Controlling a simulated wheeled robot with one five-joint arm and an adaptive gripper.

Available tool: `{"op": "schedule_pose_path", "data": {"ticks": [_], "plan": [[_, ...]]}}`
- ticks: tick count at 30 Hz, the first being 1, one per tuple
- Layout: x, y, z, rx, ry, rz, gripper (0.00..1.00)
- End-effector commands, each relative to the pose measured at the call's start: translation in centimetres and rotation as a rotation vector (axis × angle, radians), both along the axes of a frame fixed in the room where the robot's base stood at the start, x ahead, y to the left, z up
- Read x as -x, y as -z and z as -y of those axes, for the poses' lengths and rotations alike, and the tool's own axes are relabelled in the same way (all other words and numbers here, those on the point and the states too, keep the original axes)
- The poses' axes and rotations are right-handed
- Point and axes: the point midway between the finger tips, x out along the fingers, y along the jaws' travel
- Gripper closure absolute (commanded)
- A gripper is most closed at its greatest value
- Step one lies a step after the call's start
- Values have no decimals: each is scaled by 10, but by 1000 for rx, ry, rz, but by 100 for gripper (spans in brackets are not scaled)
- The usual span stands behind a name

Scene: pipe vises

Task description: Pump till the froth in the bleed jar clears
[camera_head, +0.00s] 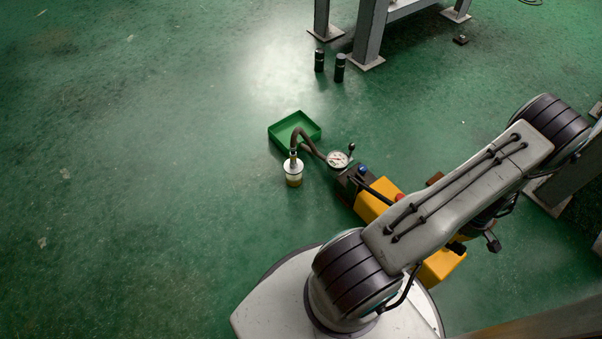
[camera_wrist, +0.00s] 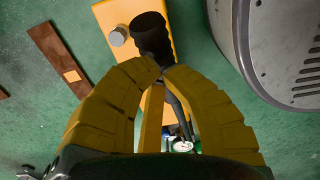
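The bleed jar (camera_head: 293,172) stands upright on the floor. It has amber fluid low down and a pale layer above; I cannot tell how much is froth. A dark hose (camera_head: 301,136) links it to the yellow pump (camera_head: 371,204), which carries a round white gauge (camera_head: 338,159). The gauge also shows small in the wrist view (camera_wrist: 183,146). In the wrist view my gripper (camera_wrist: 164,69) has its yellow fingers closed together on the black pump handle (camera_wrist: 150,32), whose shaft runs back between them. My arm hides the gripper and much of the pump in the head view.
A green tray (camera_head: 309,140) sits behind the jar. Two dark cylinders (camera_head: 330,65) stand by grey bench legs (camera_head: 368,35) at the back. A brown strip (camera_wrist: 59,57) lies beside the pump. The floor at left is clear.

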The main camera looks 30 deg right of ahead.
Motion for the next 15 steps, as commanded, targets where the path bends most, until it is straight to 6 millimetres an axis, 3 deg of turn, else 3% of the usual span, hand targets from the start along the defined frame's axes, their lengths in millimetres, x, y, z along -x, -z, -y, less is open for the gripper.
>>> {"op": "schedule_pose_path", "data": {"ticks": [8, 15], "plan": [[1, 4, 0, 0, 0, 0, 100], [4, 19, 0, 0, 1, 0, 100]]}}
